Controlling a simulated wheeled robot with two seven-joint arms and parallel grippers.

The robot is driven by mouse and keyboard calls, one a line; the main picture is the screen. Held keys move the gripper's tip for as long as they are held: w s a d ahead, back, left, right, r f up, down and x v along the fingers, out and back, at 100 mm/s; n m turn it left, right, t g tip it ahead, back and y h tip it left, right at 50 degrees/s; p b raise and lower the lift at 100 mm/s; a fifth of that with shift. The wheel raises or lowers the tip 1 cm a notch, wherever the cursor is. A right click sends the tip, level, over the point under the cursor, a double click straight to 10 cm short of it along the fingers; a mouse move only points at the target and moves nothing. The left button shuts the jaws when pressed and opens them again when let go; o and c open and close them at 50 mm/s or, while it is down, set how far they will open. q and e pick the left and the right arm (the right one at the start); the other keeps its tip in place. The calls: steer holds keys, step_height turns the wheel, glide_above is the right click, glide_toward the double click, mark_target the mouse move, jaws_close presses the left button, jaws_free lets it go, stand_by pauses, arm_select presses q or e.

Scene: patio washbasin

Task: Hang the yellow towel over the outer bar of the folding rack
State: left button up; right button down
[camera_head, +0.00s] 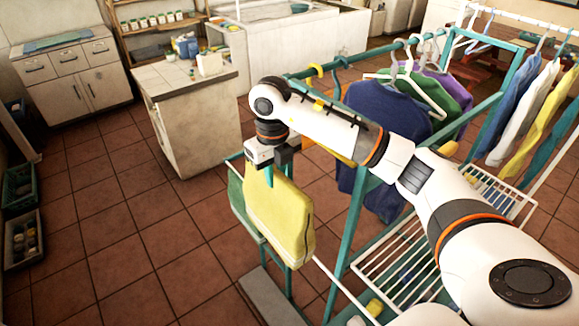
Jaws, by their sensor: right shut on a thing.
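The yellow towel (278,215) hangs down in a folded sheet below my right gripper (270,165), left of the middle of the head view. My right gripper is shut on its upper part; the arm reaches in from the right. The folding rack has a teal frame (353,222) and white wire shelves (388,278). A green cloth (237,195) hangs just behind and left of the towel. The towel covers most of the outer bar there, so I cannot tell whether the towel lies over it or in front of it. My left gripper is out of view.
A blue garment (385,112) and others hang on the rack's upper rail behind my right arm. More clothes (545,95) hang at the right. A pale cabinet (190,115) stands behind left. The tiled floor at left is mostly clear, with crates (24,238) at the edge.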

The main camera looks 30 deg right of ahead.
steer(key=a, duration=1.1)
steer(key=shift+s+a+r, duration=0.3)
steer(key=shift+s+r, duration=0.1)
steer(key=shift+s, duration=0.05)
steer(key=shift+d, duration=0.1)
